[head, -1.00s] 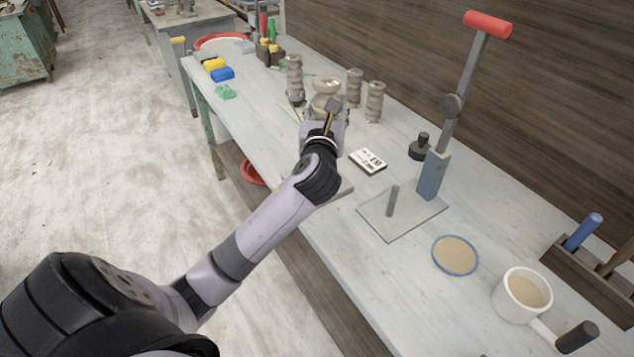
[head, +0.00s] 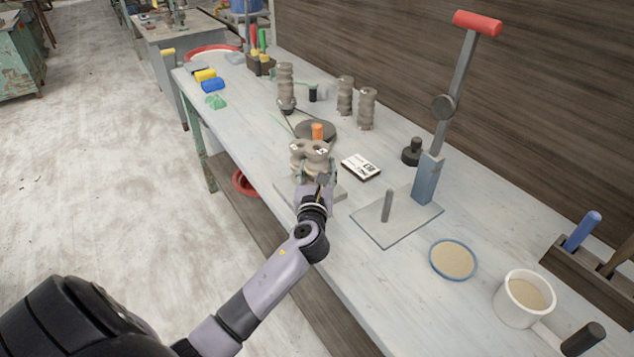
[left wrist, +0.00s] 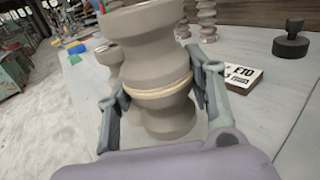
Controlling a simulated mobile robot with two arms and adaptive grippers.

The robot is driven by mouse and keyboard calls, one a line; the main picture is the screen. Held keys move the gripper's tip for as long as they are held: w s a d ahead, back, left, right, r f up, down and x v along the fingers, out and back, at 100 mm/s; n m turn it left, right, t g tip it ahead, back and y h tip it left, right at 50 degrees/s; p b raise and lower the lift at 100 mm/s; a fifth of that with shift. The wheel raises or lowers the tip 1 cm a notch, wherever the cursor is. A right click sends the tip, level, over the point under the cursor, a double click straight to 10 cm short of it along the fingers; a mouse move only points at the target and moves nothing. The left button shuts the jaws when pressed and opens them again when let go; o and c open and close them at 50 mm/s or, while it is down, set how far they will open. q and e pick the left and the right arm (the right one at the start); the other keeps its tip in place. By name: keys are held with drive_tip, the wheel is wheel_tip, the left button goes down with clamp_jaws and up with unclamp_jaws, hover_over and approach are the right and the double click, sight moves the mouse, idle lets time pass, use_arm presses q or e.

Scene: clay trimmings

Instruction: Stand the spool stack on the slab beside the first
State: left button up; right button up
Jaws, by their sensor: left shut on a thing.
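My left gripper (head: 315,178) is shut around the waist of a grey-brown spool stack (head: 318,153). In the left wrist view the gripper's fingers (left wrist: 155,95) clasp this stack (left wrist: 150,52) just around a cream band. The stack looks roughly upright over the grey slab (head: 340,194) near the bench's front edge. Another spool stack (head: 297,152) stands close on its left; it also shows partly behind the held one in the left wrist view (left wrist: 110,58). I cannot tell whether the held stack's base touches the slab or whether the two stacks touch. My right gripper is out of view.
Several other spool stacks (head: 345,96) stand further back.

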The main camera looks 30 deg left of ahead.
use_arm(q)
drive_tip(key=shift+f+b, duration=0.35)
drive_tip(key=shift+f, duration=1.25)
drive_tip(key=shift+f, duration=0.1)
drive_tip(key=o, duration=1.4)
drive_tip(key=shift+c, duration=0.2)
drive_tip(key=shift+s+d, duration=0.2)
drive_tip(key=shift+s, duration=0.1)
drive_tip(key=b+v, duration=0.1)
drive_tip(key=v, duration=1)
drive_tip(key=shift+s+d, duration=0.1)
drive_tip(key=shift+s, duration=0.1)
